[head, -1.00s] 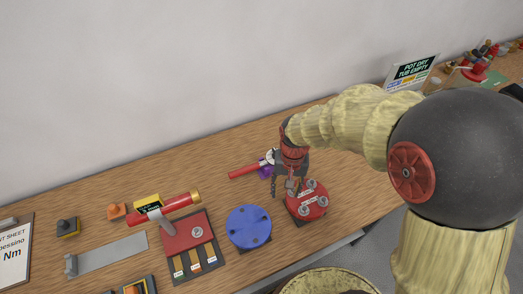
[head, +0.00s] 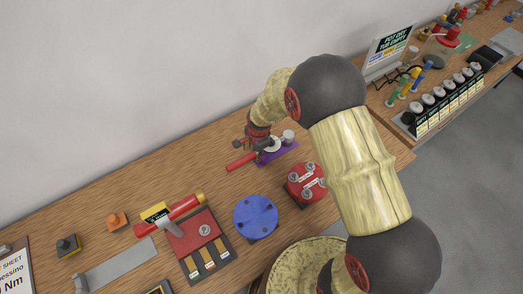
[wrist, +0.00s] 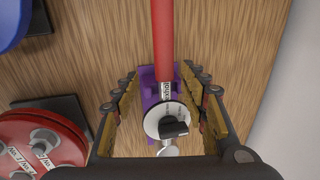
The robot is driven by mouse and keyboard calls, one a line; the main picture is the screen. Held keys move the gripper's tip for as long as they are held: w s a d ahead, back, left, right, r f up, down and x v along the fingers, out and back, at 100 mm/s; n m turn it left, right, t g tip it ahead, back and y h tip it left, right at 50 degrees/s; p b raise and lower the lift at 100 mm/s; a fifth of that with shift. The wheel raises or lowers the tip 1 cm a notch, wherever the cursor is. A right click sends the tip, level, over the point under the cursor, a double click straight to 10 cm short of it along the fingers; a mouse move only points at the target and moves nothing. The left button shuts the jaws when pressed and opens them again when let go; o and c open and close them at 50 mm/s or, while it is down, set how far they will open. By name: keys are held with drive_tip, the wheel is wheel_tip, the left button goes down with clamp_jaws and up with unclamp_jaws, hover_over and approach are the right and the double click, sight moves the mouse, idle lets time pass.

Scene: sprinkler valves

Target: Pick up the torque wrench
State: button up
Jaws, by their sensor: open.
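The torque wrench has a red handle (head: 241,162) and a round white dial with a black knob. It lies on a purple holder (head: 279,154) towards the back of the wooden bench. In the wrist view its red handle (wrist: 163,45) runs up the picture and its dial (wrist: 167,122) sits on the purple holder (wrist: 147,84). My gripper (wrist: 160,76) is open, with one finger on each side of the wrench and a gap to both. In the head view my gripper (head: 259,142) is at the wrench and hides part of it.
A red disc with several bolts (head: 307,182) and a blue disc (head: 256,218) stand nearer the bench's front. A sign (head: 390,50) stands at right. The wall is behind the bench.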

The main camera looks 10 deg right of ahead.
sight(253, 154)
drive_tip(key=f, duration=0.2)
drive_tip(key=w+f, duration=0.1)
drive_tip(key=f, duration=0.3)
drive_tip(key=shift+w+a, duration=0.15)
drive_tip(key=shift+w, duration=0.25)
drive_tip(key=shift+r, duration=0.1)
drive_tip(key=shift+c, duration=0.9)
clamp_jaws()
drive_tip(key=shift+w+r, duration=0.1)
